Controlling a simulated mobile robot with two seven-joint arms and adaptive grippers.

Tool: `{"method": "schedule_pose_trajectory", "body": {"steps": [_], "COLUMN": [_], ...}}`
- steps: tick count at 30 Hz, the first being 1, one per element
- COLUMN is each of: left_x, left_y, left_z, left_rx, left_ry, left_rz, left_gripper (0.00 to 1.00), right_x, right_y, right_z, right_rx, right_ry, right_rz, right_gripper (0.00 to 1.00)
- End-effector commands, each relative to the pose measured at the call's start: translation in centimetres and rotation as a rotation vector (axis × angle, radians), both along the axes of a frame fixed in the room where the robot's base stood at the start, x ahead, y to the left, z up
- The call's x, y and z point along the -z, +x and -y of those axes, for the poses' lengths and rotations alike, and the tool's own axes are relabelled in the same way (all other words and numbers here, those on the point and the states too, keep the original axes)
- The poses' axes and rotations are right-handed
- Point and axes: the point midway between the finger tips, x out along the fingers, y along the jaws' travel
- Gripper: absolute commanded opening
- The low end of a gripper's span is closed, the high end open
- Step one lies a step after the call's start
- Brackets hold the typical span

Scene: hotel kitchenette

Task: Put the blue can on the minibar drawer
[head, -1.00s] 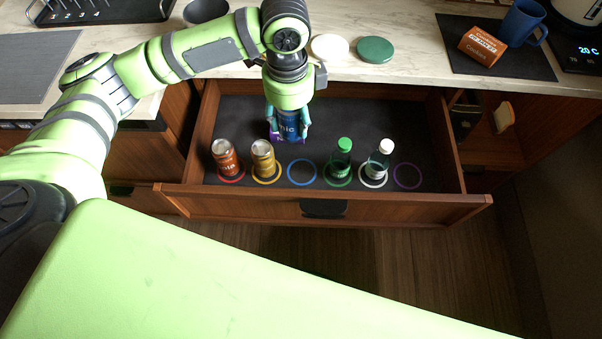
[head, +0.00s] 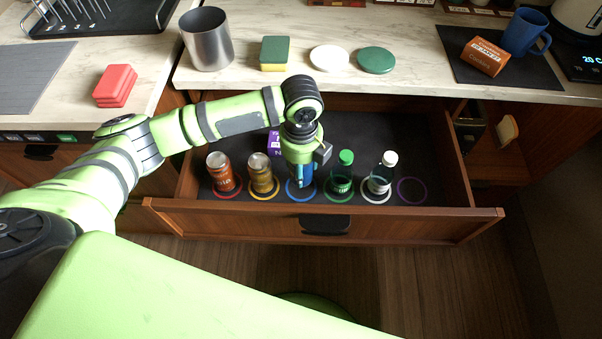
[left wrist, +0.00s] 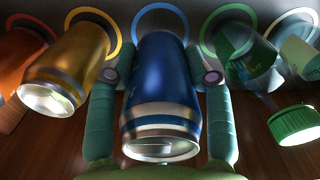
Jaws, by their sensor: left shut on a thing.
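The blue can (head: 307,174) is in my left gripper (head: 300,180), inside the open minibar drawer (head: 235,221). In the left wrist view the can (left wrist: 160,85) is upright between the two teal fingers, which are shut on it. Its far end overlaps the blue ring (left wrist: 160,8) on the drawer floor; whether it touches the floor I cannot tell. The blue ring (head: 301,200) also shows around the can's foot in the head view. My right gripper is not in view.
An orange can (head: 223,172) and a gold can (head: 261,174) stand left of the blue ring. A green bottle (head: 342,175) and a white-capped bottle (head: 383,172) stand right. The purple ring (head: 411,191) is empty. A purple box (head: 273,143) lies behind the gold can.

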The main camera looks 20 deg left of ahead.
Motion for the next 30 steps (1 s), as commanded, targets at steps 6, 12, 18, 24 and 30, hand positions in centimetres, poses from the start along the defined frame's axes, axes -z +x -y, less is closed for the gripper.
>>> {"method": "schedule_pose_trajectory", "body": {"steps": [6,12,18,24,30], "left_x": [2.9,3.4,3.7,3.8,3.8], "left_y": [-0.1,0.0,0.0,-0.1,-0.1], "left_z": [0.0,0.1,0.0,0.0,0.0], "left_rx": [0.0,0.001,0.001,0.001,0.001], "left_ry": [0.0,-0.001,-0.001,0.0,0.0], "left_rz": [-0.003,0.001,0.001,0.0,0.0], "left_gripper": [0.01,0.01,0.01,0.75,0.75], "right_x": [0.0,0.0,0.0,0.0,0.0], "right_y": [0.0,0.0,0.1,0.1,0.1], "right_z": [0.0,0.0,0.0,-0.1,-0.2], "right_rx": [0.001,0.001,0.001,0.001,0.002], "right_ry": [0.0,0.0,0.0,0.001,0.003], "right_rz": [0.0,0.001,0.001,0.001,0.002], "right_gripper": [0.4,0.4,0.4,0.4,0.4]}}
